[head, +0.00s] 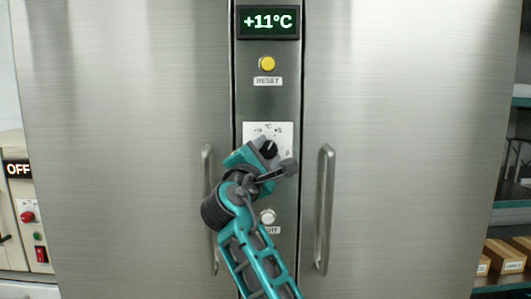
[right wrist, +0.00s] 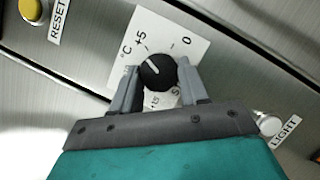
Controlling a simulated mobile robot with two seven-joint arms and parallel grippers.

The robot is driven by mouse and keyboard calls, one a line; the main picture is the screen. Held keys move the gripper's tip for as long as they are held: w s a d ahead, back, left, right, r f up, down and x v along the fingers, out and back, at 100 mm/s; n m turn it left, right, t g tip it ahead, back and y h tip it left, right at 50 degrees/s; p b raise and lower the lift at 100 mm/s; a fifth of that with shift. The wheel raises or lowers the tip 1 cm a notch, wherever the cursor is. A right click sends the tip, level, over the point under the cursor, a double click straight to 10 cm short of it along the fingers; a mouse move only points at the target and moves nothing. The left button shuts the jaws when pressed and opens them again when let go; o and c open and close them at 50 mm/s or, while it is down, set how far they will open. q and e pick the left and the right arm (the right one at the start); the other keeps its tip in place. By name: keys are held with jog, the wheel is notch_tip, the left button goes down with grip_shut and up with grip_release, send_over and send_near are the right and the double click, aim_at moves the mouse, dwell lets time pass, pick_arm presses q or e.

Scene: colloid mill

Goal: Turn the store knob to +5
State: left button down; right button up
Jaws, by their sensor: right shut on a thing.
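In the right wrist view the pointer aims to the upper left, close to the +5 side of the scale. My right gripper (right wrist: 157,80) is shut on the knob, one finger on each side. In the head view the knob (head: 269,149) is partly hidden behind my right gripper (head: 272,160), as is part of the scale plate. The display (head: 268,21) above reads +11°C. My left gripper is not in view.
A yellow RESET button (head: 267,64) is above the knob and a pale LIGHT button (head: 267,216) below it. Vertical door handles stand left (head: 210,200) and right (head: 325,210) of the panel, near my right arm. Shelves with boxes (head: 505,255) are far right.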

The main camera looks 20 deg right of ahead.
jog(key=shift+m, duration=0.6)
jog(key=o, duration=1)
jog(key=shift+o, duration=0.2)
jog(key=shift+s+a+f, duration=0.15)
jog(key=shift+s+a, duration=0.2)
jog(key=shift+s, duration=0.05)
jog(key=v, duration=1.2)
jog(key=shift+r+b, duration=0.25)
jog(key=shift+b, duration=0.2)
